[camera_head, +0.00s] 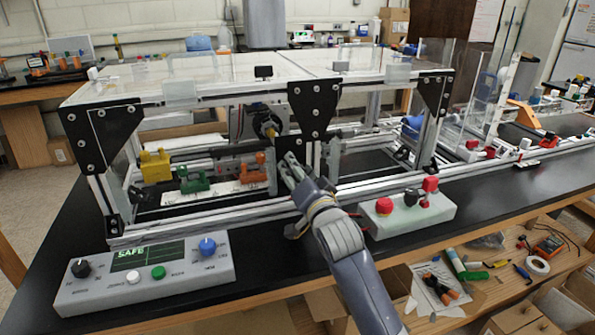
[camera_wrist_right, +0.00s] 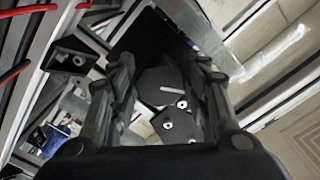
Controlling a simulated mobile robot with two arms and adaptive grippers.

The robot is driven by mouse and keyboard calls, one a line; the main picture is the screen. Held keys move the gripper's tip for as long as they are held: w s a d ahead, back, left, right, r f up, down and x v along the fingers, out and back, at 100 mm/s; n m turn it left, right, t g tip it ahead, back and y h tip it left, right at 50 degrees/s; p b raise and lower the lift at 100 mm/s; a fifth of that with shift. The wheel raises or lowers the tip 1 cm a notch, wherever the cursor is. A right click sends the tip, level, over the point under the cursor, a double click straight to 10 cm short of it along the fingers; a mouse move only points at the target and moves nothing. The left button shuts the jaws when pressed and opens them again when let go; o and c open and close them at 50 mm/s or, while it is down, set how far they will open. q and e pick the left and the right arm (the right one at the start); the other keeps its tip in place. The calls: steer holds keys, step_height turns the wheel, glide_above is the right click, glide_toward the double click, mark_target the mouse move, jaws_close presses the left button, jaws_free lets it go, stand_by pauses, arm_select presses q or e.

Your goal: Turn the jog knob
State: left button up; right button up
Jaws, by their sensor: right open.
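A grey control box (camera_head: 150,291) stands at the front left of the black bench. It has a blue knob (camera_head: 208,247) at its right, a black knob (camera_head: 80,268) at its left, and a screen reading SAFE. The small labels are too blurred to tell which is the jog knob. A round black part (camera_head: 268,122) sits inside the extrusion frame. My right gripper (camera_head: 290,168) is open at the front of the frame, below a black bracket. In the right wrist view, a dark rounded part with a white mark (camera_wrist_right: 170,89) shows between its fingers (camera_wrist_right: 163,78). My left gripper is not in view.
The extrusion frame (camera_head: 180,99) has black corner plates and clear panels. Inside are yellow (camera_head: 155,166), green (camera_head: 194,179) and orange clamps. A second box (camera_head: 425,219) with red and black controls stands right of my forearm. Tools lie on the lower shelf.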

steer(key=c, duration=0.8)
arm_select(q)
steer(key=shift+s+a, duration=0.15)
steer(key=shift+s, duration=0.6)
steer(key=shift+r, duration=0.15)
arm_select(e)
steer(key=n+p, duration=0.3)
steer(key=shift+r, duration=0.2)
steer(key=n+p, duration=0.2)
steer(key=n, duration=0.2)
steer(key=shift+a, duration=0.1)
steer(key=n+p, duration=0.2)
steer(key=n, duration=0.2)
steer(key=shift+s+a, duration=0.1)
arm_select(q)
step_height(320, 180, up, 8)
steer(key=p, duration=0.1)
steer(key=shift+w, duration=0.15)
arm_select(e)
steer(key=n, duration=0.4)
steer(key=shift+a+f+n, duration=0.1)
steer(key=shift+f+n, duration=0.05)
steer(key=shift+n, duration=0.15)
